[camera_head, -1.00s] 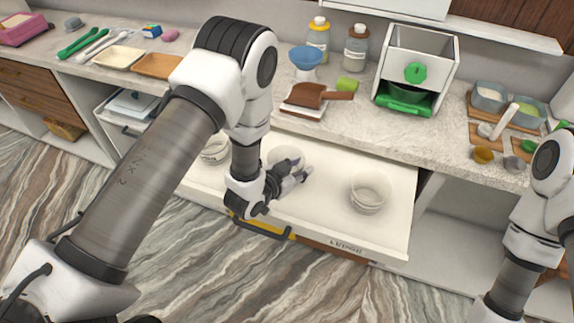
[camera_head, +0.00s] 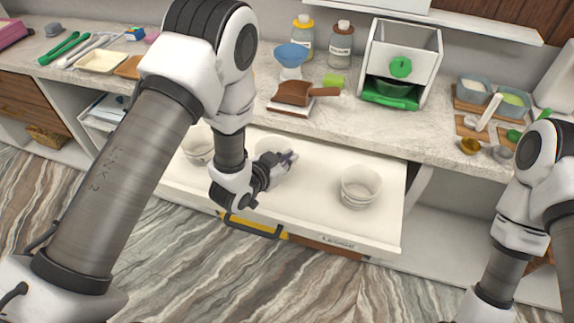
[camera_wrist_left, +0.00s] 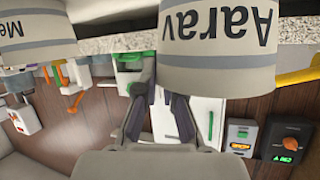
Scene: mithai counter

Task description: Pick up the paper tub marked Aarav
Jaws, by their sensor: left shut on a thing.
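The paper tub marked Aarav (camera_wrist_left: 218,40) is pale with a grey band and dark lettering. It fills the upper right of the left wrist view, where its lettering is upside down. My left gripper (camera_wrist_left: 160,92) is shut on its wall near the rim, at its left edge in that view. In the head view my left gripper (camera_head: 287,158) is over the pulled-out drawer (camera_head: 310,215). The tub (camera_head: 266,143) shows there only in part, behind the gripper. I cannot tell whether it touches the drawer floor. My right gripper is out of view.
Another tub, its label starting "Me" (camera_wrist_left: 35,30), shows in the left wrist view. In the drawer, one tub (camera_head: 198,146) stands left and stacked tubs (camera_head: 360,190) stand right.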

